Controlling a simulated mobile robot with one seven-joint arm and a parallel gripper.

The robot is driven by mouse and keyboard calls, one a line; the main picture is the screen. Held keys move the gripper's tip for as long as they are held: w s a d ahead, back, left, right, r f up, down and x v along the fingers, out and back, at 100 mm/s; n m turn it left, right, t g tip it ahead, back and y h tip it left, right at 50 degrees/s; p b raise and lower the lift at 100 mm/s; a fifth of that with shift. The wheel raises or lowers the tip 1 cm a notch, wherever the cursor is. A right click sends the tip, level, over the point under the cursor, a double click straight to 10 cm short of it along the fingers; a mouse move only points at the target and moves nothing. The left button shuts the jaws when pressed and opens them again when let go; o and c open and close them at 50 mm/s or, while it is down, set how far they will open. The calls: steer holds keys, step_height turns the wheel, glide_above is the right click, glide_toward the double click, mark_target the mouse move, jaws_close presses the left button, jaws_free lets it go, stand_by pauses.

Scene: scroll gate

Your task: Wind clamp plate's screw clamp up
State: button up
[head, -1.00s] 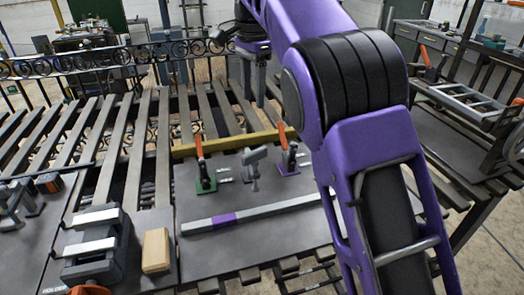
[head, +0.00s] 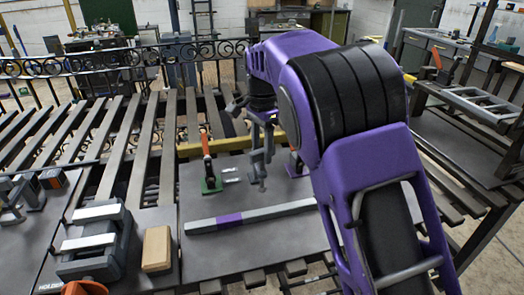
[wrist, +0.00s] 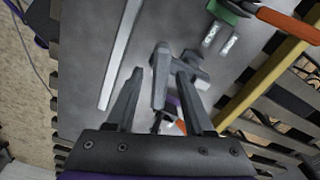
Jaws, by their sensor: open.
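The grey screw clamp (head: 257,163) stands on the dark plate (head: 270,235), between a green-based toggle clamp (head: 210,184) and a purple-based one that my arm mostly hides. In the wrist view, part of the screw clamp (wrist: 160,74) shows between my fingers, and more grey metal lies just past the right finger. My gripper (wrist: 158,76) is open, its fingers pointing down at the clamp. In the head view my gripper (head: 262,117) is just above the screw clamp. I cannot tell whether the fingers touch it.
A yellow bar (head: 234,145) runs behind the clamps. A grey bar with a purple band (head: 247,218) lies in front. The green clamp's orange handle (wrist: 288,24) is to the right in the wrist view. A grey vise-like block (head: 92,240) and a wooden block (head: 157,248) stand at left.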

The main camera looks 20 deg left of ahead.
steer(key=shift+f, duration=0.1)
jaws_close()
steer(key=shift+p, duration=0.3)
